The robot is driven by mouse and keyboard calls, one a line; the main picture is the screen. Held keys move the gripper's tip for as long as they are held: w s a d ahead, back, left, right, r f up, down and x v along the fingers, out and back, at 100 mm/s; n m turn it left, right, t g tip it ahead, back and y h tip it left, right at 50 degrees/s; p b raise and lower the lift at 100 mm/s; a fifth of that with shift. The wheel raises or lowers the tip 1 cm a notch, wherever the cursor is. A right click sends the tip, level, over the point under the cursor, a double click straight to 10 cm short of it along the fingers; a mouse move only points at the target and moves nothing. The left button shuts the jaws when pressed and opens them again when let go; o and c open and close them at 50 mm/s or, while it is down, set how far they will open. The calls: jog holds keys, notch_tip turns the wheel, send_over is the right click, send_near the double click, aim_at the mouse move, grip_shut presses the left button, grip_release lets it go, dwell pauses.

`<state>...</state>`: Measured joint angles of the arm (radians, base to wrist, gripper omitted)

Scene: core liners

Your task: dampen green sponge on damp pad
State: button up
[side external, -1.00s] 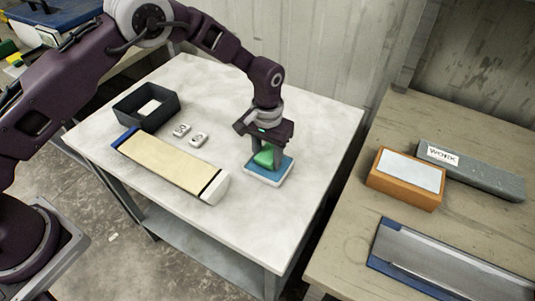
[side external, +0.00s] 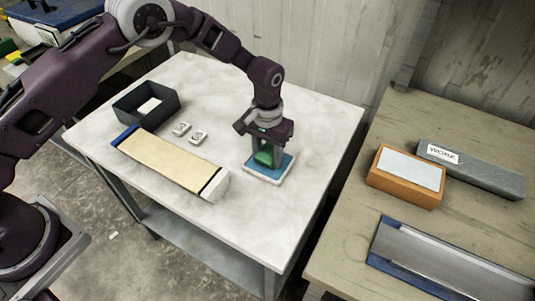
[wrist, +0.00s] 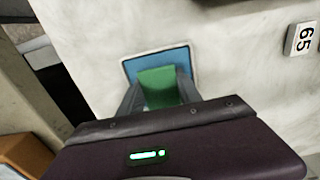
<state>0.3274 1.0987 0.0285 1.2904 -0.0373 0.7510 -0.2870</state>
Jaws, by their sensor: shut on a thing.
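The green sponge (side external: 264,157) is between the fingers of my gripper (side external: 265,160), which is shut on it. The sponge sits over the damp pad (side external: 281,172), a blue pad with a white rim on the white table. In the wrist view the green sponge (wrist: 158,88) shows between the two fingers, with the blue pad (wrist: 133,66) around and beneath it. The sponge is over the pad's middle and appears at or very near its surface; I cannot tell whether they touch. The fingers hide part of the sponge.
A long cream core liner (side external: 165,162) with a blue end and a white end lies left of the pad. Two small white numbered blocks (side external: 189,134) and a dark open box (side external: 146,105) are behind it. A second bench (side external: 349,226) stands right, holding other items.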

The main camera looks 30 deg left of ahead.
aim_at(267, 153)
jog(key=shift+f, duration=0.1)
jog(key=shift+r, duration=3.55)
